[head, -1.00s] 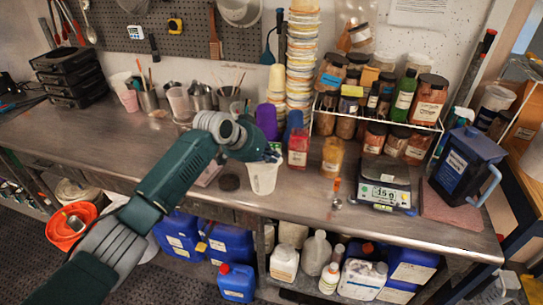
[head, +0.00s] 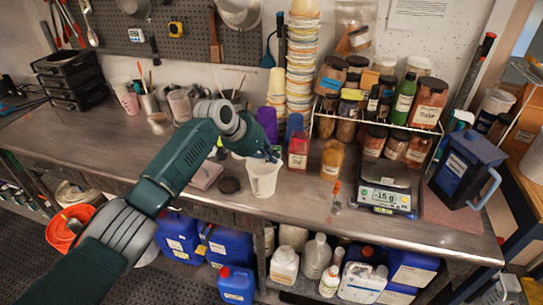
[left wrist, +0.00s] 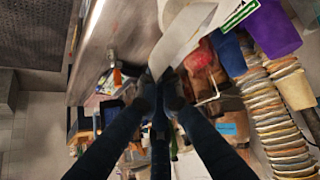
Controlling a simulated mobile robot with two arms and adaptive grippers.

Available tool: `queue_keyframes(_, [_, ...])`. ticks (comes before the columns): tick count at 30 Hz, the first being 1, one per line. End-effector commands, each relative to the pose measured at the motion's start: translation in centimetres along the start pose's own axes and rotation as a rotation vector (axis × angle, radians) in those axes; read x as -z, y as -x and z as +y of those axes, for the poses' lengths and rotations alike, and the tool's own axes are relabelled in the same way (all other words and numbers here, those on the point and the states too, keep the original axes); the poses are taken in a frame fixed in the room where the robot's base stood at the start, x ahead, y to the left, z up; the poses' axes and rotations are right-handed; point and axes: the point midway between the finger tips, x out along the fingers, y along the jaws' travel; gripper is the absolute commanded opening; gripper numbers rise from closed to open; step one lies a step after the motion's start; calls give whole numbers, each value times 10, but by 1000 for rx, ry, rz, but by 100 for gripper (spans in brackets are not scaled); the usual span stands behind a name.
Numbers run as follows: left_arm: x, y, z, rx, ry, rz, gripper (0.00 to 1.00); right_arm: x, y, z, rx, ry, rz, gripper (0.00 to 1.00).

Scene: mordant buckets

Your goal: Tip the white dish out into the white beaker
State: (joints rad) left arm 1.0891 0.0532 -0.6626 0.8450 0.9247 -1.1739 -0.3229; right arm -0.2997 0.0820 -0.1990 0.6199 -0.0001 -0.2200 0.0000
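The white beaker (head: 264,180) stands upright near the front edge of the metal bench. My left gripper (head: 272,155) is just above its mouth in the head view. In the left wrist view the fingertips (left wrist: 159,88) are close together on the end of a pale, curved piece that I take for the white dish (left wrist: 184,42). The dish looks tilted. In the head view the gripper hides most of it, and its contents cannot be made out. My right gripper is not in view.
Red (head: 298,152) and amber (head: 332,158) jars stand right of the beaker, with a blue cup (head: 294,124) and purple cup (head: 267,122) behind. A scale (head: 386,187) and dark blue jug (head: 467,165) are farther right.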

Motion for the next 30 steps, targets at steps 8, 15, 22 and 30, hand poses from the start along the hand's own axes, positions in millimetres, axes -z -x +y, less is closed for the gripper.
queue_keyframes(8, [2, 0, -3, -13, 17, -18, 0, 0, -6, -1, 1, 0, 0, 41])
queue_keyframes(15, [6, 0, -5, -47, 48, -57, 0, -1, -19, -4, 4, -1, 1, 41])
queue_keyframes(22, [8, 2, -6, -66, 63, -77, 0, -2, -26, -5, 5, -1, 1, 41])
queue_keyframes(30, [8, 2, -5, -68, 64, -79, 0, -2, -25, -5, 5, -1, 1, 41])
